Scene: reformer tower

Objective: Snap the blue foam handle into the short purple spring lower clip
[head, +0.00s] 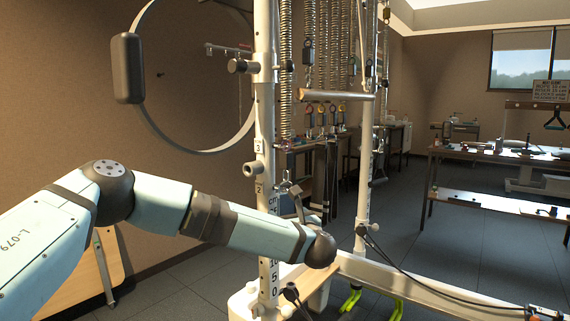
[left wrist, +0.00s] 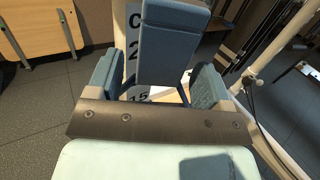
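My left arm comes in from the left and its dark wrist is in front of the white post in the head view. My left gripper (left wrist: 155,85) shows in the left wrist view with its blue-grey side pads spread apart. A similar blue-grey slab stands between them, and the numbered post (left wrist: 163,50) is behind. Several coil springs (head: 286,75) hang from the tower. I cannot pick out the short purple one or its lower clip.
A bar (head: 336,95) crosses the tower between its posts. Clips with coloured rings (head: 321,108) hang behind it. A large ring with a black pad (head: 126,68) is at the left. A bench (head: 500,156) with small items stands at the right. Cables run over the base frame.

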